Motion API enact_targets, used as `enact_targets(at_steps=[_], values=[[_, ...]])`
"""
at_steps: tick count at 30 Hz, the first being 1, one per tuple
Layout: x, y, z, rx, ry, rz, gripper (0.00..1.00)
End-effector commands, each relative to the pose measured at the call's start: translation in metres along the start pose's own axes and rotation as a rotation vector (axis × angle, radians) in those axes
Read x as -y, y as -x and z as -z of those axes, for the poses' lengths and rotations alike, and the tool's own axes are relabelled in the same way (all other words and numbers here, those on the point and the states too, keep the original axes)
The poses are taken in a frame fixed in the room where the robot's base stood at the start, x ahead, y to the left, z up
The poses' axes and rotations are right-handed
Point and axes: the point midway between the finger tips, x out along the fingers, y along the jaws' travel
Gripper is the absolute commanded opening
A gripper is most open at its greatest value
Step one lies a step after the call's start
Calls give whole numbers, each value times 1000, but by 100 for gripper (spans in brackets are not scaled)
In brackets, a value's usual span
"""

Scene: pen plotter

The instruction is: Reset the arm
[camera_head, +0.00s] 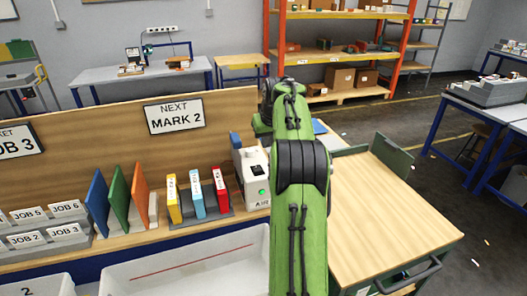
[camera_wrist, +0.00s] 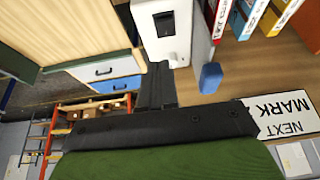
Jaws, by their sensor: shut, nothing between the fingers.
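My green arm (camera_head: 298,200) reaches up and away over the right end of the bench in the head view. My gripper is hidden behind the arm's far end there. In the wrist view, which is turned over, my gripper (camera_wrist: 157,85) has its dark fingers together with nothing between them. The fingertips point toward a white box (camera_wrist: 160,35); I cannot tell whether they touch it. That white box with a green button also shows in the head view (camera_head: 253,178), just left of my arm.
A sign reading "NEXT MARK 2" (camera_head: 175,114) is on the back board. Coloured folders (camera_head: 118,200) and binders (camera_head: 197,195) stand left of the white box. A white tray (camera_head: 160,272) is in front. A wooden-topped cabinet (camera_head: 390,215) with a clear top stands at the right.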

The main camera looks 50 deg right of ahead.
Motion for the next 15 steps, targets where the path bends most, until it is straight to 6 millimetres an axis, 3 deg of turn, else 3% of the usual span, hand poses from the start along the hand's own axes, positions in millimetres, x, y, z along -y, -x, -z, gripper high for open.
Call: enact_targets(at_steps=[3,6,15], values=[[0,21,1,-2,0,-1,0],[0,28,0,0,0,0,0],[0,28,0,0,0,0,0]])
